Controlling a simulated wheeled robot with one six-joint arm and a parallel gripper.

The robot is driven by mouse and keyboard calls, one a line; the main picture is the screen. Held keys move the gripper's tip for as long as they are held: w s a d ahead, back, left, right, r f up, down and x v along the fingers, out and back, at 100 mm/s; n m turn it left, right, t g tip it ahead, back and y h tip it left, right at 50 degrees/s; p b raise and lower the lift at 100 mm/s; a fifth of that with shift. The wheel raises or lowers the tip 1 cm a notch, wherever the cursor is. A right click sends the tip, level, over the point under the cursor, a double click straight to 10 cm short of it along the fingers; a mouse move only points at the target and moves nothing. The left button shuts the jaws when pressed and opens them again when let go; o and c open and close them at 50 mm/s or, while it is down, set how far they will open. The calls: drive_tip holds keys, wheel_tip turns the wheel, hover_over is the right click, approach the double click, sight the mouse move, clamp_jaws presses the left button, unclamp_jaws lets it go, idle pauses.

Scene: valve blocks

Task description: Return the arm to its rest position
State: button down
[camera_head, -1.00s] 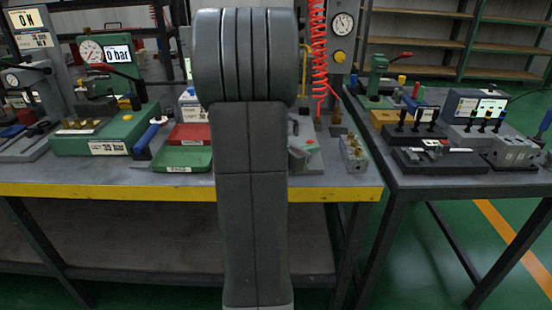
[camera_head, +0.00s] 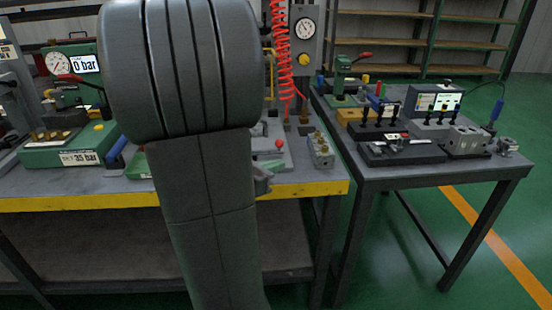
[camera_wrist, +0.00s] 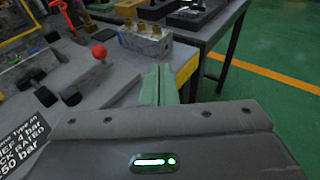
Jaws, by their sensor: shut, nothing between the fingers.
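My arm stands large in the head view, its thick rounded joint high in front of the bench and its link running down past the yellow bench edge. In the wrist view my gripper (camera_wrist: 158,84) shows two pale green fingers close together, shut with nothing between them. The fingers point toward the bench's yellow front edge (camera_wrist: 187,70) and a grey valve block with brass fittings (camera_wrist: 146,40). In the head view most of the gripper is hidden behind my arm.
The main bench (camera_head: 60,200) carries a green gauge unit (camera_head: 75,150), the grey valve block (camera_head: 320,149) and a red ball knob (camera_wrist: 99,51). A side table (camera_head: 400,180) with several blocks stands at right. Green floor lies open beyond it.

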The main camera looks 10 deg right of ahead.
drive_tip(key=shift+s+a+r, duration=0.1)
drive_tip(key=shift+s+a, duration=0.1)
drive_tip(key=shift+s, duration=0.45)
drive_tip(key=shift+w, duration=0.1)
